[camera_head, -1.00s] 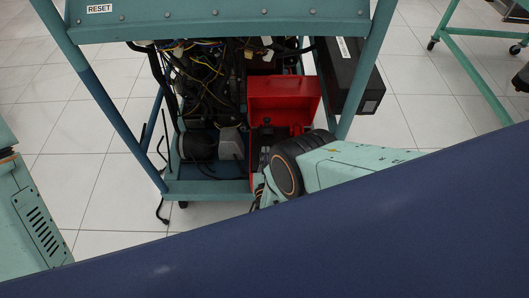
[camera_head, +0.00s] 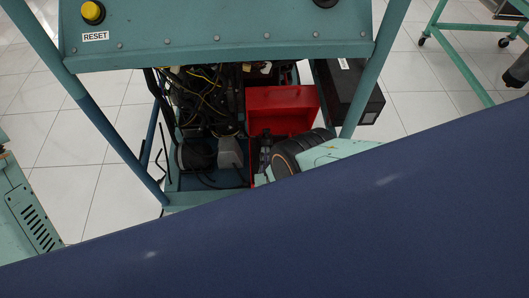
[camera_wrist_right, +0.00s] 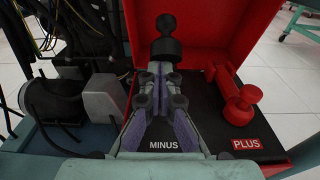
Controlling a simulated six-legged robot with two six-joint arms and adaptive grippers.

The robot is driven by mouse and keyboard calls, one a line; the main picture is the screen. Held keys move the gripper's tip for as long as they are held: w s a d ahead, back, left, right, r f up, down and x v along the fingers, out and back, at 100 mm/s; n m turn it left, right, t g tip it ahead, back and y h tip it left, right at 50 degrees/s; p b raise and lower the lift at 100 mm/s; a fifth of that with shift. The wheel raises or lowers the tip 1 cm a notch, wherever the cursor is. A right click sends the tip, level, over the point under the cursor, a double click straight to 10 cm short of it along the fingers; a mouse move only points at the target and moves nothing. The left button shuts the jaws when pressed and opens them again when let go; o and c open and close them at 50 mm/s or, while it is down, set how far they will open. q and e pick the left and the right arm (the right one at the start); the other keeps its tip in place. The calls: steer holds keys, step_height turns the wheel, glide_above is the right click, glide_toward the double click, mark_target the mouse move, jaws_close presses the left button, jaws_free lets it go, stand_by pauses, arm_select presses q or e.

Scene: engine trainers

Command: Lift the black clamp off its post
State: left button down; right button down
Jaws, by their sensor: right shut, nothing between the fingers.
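The black clamp (camera_wrist_right: 166,46), with a rounded knob on top, stands upright in the right wrist view, just beyond my fingertips, near the MINUS label (camera_wrist_right: 163,146). Its post is hidden. My right gripper (camera_wrist_right: 157,72) is shut and empty, its tips in front of the clamp's lower part; I cannot tell whether they touch it. In the head view my right wrist and gripper (camera_head: 264,172) reach into the trainer frame beside the red box (camera_head: 284,98). My left gripper is not in view.
A red clamp (camera_wrist_right: 240,105) stands at right by the PLUS label (camera_wrist_right: 246,144). The red box's walls rise behind and to the right. A grey block (camera_wrist_right: 104,98) and loose cables are at left. The frame's posts (camera_head: 120,140) and upper panel (camera_head: 220,38) border the opening.

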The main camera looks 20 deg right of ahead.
mark_target(265, 144)
stand_by(0.5)
steer(key=r+p, duration=0.1)
steer(key=w+r+g+p, duration=0.1)
steer(key=p, duration=0.1)
steer(key=shift+d+g, duration=0.15)
steer(key=shift+g, duration=0.15)
steer(key=shift+w+d+r+g+y+p, duration=0.15)
steer(key=shift+w+r+g+y+p, duration=0.25)
steer(key=shift+g+p, duration=0.45)
steer(key=shift+f, duration=0.15)
